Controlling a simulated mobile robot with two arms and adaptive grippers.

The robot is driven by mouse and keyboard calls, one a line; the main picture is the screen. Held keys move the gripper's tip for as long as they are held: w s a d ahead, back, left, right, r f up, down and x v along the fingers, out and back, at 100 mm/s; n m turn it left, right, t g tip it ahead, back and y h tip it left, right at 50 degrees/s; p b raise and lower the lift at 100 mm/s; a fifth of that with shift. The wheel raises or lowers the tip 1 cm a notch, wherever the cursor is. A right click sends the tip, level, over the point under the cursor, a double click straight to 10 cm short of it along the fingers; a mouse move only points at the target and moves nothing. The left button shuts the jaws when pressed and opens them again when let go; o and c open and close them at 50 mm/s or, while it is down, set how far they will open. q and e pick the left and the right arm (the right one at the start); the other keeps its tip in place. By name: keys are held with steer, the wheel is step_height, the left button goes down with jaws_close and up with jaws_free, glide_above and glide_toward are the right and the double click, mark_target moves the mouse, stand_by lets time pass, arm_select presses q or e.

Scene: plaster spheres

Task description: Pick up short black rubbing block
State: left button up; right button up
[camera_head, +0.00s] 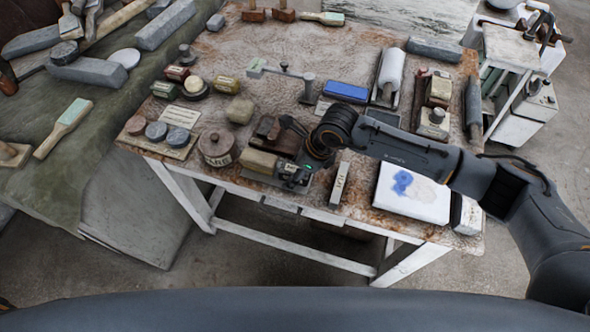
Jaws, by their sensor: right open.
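My right arm reaches in from the right over the worktable (228,56). Its gripper (293,176) is open, low at the table's front edge, just right of a tan block (259,163); whether they touch is unclear. I cannot tell for sure which thing is the short black rubbing block. A dark flat piece (384,117) shows partly behind my right arm. A small grey block (215,22) lies at the far left corner of the table. My left gripper is not in view.
A blue block (346,91) and a blue-stained white slab (410,193) lie farther right. The table's back left is fairly clear.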

steer(key=shift+r, duration=0.1)
jaws_close()
steer(key=shift+r, duration=0.6)
steer(key=s+d+r+b, duration=0.3)
steer(key=s+r+b, duration=0.2)
steer(key=s+r, duration=0.6)
steer(key=s, duration=0.2)
steer(key=shift+s+r+b, duration=0.35)
steer(key=shift+r+b, duration=0.05)
